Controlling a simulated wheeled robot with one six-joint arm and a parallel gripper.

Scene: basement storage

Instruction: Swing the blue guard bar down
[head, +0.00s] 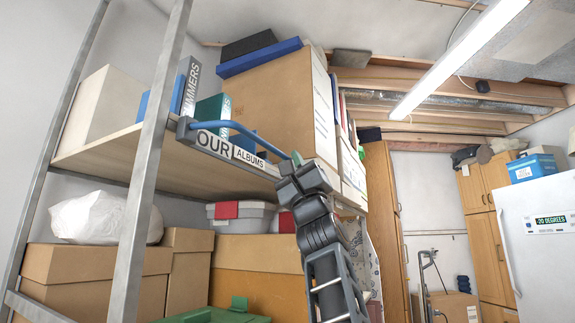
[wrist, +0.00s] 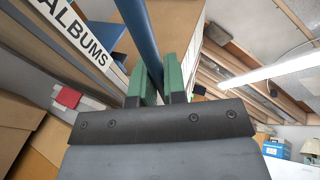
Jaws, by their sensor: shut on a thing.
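The blue guard bar (head: 245,133) runs along the front edge of the upper shelf, from a grey bracket at the left post to my gripper at its right end. It sits a little above the "OUR ALBUMS" labels. My gripper (head: 294,160) is at the bar's right end in the head view. In the wrist view the blue bar (wrist: 141,38) comes down from the top between the green fingers of my gripper (wrist: 162,82), which are shut on it. The bar's very end is hidden by the fingers and gripper body.
The upper shelf (head: 105,150) holds binders and a large cardboard box (head: 270,95) behind the bar. Boxes, a white sack (head: 107,218) and a grey-red bin (head: 240,215) are below. A metal post (head: 150,160) stands left. Cabinets and a white fridge (head: 540,240) are at right.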

